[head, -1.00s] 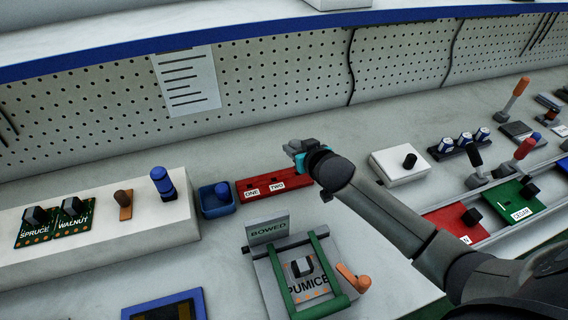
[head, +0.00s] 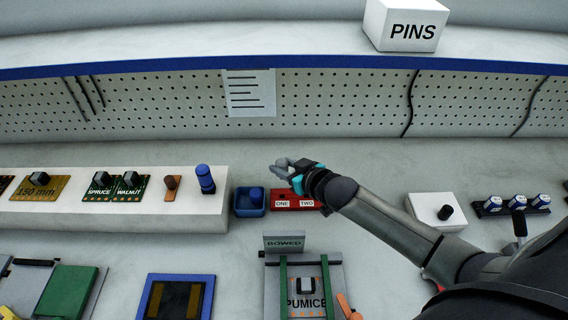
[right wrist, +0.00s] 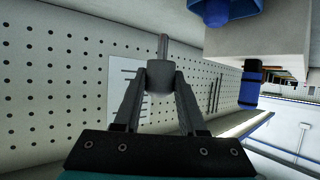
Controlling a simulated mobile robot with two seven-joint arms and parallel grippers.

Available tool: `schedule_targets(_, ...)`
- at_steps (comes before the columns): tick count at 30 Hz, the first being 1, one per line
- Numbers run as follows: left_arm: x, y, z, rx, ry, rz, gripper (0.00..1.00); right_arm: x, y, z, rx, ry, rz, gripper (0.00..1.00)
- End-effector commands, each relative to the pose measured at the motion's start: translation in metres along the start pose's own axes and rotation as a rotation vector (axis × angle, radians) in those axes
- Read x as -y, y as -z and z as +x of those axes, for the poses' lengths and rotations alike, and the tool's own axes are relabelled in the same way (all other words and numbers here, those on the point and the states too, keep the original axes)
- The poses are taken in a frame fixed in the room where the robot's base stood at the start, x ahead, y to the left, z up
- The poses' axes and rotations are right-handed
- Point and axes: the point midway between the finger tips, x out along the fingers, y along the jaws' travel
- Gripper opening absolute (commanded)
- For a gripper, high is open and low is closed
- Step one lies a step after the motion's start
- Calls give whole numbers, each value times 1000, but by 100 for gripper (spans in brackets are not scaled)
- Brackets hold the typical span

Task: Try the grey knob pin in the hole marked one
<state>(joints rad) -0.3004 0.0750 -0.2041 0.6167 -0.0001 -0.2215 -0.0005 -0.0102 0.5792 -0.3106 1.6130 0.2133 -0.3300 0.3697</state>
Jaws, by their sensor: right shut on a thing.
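The red block (head: 293,208) with labels ONE and TWO lies on the bench, left of my right forearm in the head view. ONE is its left label and TWO its right. My right gripper (head: 282,168) appears just behind and above the block, near the ONE side. In the right wrist view, my right gripper (right wrist: 160,90) is shut on the grey knob pin (right wrist: 160,76), its thin shaft pointing away from the fingers. The pin is apart from the block as far as I can see. The hole marked one is not clearly visible. My left gripper is out of view.
A blue tray (head: 249,211) with a blue knob stands left of the red block. A white ledge (head: 130,216) with boards and a blue cylinder (head: 205,180) is farther left. A fixture with a BOWED sign (head: 284,243) stands in front. A white box (head: 425,208) stands right.

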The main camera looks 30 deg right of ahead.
Motion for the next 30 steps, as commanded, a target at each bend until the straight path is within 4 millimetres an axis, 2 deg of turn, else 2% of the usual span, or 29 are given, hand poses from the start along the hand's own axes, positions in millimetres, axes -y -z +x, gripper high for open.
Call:
schedule_targets(10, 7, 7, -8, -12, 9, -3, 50, 0, 2, -1, 0, 3, 1, 0)
schedule_targets(18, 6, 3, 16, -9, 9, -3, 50, 0, -25, 13, 0, 3, 1, 0)
schedule_targets(30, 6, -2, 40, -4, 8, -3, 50, 0, -57, 28, 0, 3, 1, 0)
